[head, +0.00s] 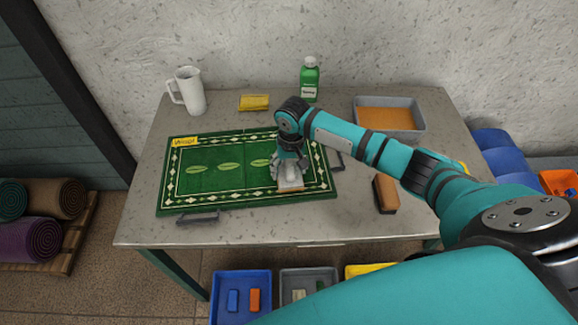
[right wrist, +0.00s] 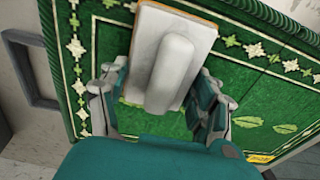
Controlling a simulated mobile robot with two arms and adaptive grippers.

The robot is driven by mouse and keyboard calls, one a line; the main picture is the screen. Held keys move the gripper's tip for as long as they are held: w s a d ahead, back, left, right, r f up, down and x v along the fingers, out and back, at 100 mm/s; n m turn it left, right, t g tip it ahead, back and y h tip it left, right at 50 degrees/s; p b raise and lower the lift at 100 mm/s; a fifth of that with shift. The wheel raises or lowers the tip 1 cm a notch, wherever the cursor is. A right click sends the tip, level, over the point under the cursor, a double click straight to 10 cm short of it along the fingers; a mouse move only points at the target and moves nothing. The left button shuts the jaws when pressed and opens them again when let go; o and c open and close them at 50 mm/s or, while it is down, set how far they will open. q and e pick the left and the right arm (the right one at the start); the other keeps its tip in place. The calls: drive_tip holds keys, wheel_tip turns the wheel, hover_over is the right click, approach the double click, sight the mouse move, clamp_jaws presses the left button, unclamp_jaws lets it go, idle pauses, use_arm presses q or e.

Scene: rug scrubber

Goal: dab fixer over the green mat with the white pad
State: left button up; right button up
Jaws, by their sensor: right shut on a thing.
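The green mat (head: 215,185) lies flat on the grey table, with a pale patterned border and leaf shapes along its middle. A yellow label (head: 185,141) sits at its far left corner. My right gripper (head: 288,176) is over the right part of the mat, shut on the white pad (head: 291,185). In the right wrist view the pad (right wrist: 148,27) shows a pale back with a raised handle (right wrist: 171,70) between the fingers and an orange-brown edge. I cannot tell whether its underside touches the mat. My left gripper is not in view.
A grey tray with orange-brown contents (head: 414,118) is at the back right. A brown brush (head: 385,193) lies right of the mat. Dark clamps (head: 198,218) sit at the mat's edges.

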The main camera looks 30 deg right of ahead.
sight(289, 163)
drive_tip(key=shift+f, duration=0.15)
drive_tip(key=shift+p, duration=0.3)
idle(0.3)
drive_tip(key=shift+s+f, duration=0.15)
idle(0.8)
wheel_tip(289, 163, up, 5)
drive_tip(key=p, duration=0.5)
drive_tip(key=shift+p, duration=0.35)
drive_tip(key=shift+f, duration=0.15)
drive_tip(key=shift+f, duration=0.1)
